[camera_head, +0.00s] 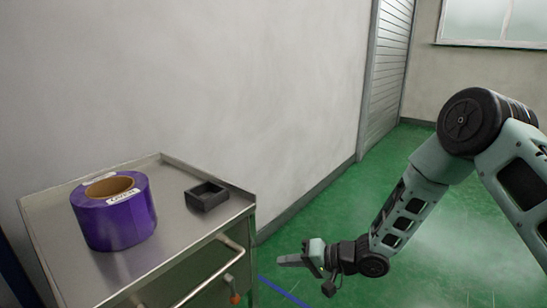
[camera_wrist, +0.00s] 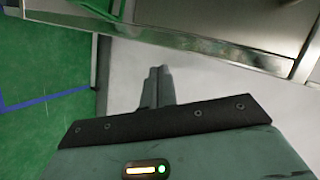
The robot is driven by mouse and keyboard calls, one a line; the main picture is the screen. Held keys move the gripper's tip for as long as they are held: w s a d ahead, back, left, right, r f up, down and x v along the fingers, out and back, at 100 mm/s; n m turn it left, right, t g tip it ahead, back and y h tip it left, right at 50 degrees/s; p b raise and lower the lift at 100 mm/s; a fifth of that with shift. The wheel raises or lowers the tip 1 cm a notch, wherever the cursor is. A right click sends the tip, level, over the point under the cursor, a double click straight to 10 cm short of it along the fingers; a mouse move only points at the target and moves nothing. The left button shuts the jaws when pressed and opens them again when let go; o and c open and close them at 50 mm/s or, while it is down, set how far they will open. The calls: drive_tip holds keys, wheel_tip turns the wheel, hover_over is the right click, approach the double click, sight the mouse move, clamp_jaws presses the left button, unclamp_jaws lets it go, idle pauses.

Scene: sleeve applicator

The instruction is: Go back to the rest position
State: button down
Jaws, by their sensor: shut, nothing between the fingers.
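My gripper (camera_head: 281,261) is at the lower middle of the head view, to the right of a metal cart and apart from it. Its fingers point left toward the cart, over the green floor. In the wrist view my gripper (camera_wrist: 158,73) shows its two fingers together, with nothing between them. My arm comes down to it from the right side of the head view.
The metal cart (camera_head: 180,240) stands at the lower left with a front handle. On it are a purple roll (camera_head: 125,222) with a cardboard core and a small black open box (camera_head: 206,196). A grey wall is behind. Green floor (camera_head: 330,215) lies clear around my gripper.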

wheel_tip(320, 180, up, 7)
drive_tip(key=s+n+h, duration=0.2)
drive_tip(key=s+h, duration=0.1)
drive_tip(key=h, duration=0.2)
drive_tip(key=s+d+r+n+g+h, duration=0.1)
drive_tip(key=s+d+r+n+h, duration=0.15)
drive_tip(key=s, duration=0.65)
drive_tip(key=s+d+r+n+g+h, duration=0.15)
drive_tip(key=s+d+r, duration=0.25)
drive_tip(key=s, duration=0.6)
drive_tip(key=s+d+r+n+g+h, duration=0.1)
drive_tip(key=s+d+r+g+h, duration=0.2)
drive_tip(key=s, duration=0.6)
wheel_tip(320, 180, up, 23)
drive_tip(key=t+p, duration=0.1)
drive_tip(key=p, duration=2.1)
drive_tip(key=shift+s+d+f, duration=0.15)
drive_tip(key=shift+s+d, duration=0.15)
drive_tip(key=shift+d, duration=0.05)
